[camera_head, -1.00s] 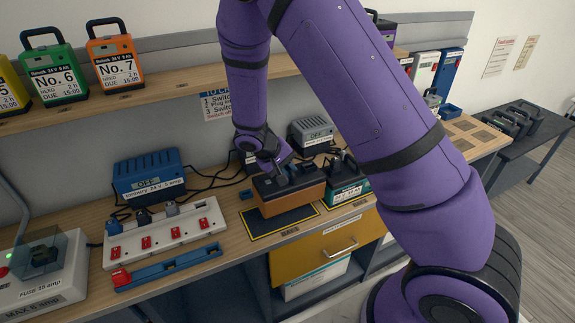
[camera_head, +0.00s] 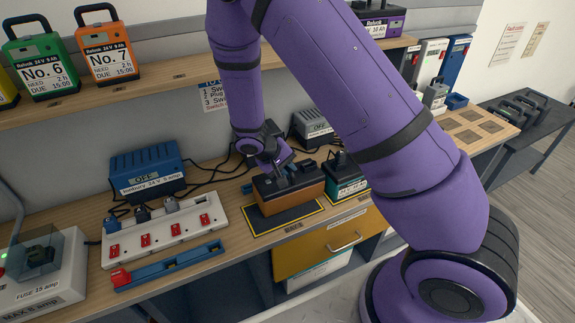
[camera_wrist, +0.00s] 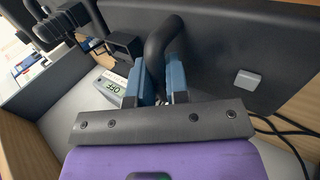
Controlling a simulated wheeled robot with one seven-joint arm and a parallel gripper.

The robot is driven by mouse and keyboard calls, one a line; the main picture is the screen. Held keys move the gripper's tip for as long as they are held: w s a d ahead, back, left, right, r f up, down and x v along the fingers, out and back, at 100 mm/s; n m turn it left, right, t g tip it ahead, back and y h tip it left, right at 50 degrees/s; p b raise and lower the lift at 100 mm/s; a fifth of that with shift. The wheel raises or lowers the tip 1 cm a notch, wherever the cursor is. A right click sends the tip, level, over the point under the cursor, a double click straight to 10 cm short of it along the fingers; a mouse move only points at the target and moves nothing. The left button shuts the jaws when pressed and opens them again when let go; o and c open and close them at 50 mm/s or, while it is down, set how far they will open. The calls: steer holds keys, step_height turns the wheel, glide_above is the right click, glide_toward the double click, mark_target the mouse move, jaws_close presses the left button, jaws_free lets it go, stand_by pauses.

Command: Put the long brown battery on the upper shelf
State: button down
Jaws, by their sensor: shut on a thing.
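The long brown battery (camera_head: 292,196), with a dark top, is at a yellow-edged dark mat (camera_head: 285,218) on the workbench. I cannot tell whether it rests on the mat or hangs just above it. My gripper (camera_head: 284,171) comes down on it from above and is shut on its black handle. In the wrist view the blue-padded fingers of my gripper (camera_wrist: 160,80) pinch the black handle (camera_wrist: 160,42). The upper shelf (camera_head: 180,78) is a wooden plank on the wall above the bench. My arm hides part of the shelf.
On the shelf stand a green No. 6 battery (camera_head: 42,68), an orange No. 7 battery (camera_head: 106,54) and a purple battery (camera_head: 382,20). A teal battery (camera_head: 345,180) is close right of the brown one. Blue charger (camera_head: 147,173) and white power strip (camera_head: 165,228) are left.

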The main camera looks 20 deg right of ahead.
steer(key=c, duration=1.1)
jaws_free()
steer(key=v, duration=1.2)
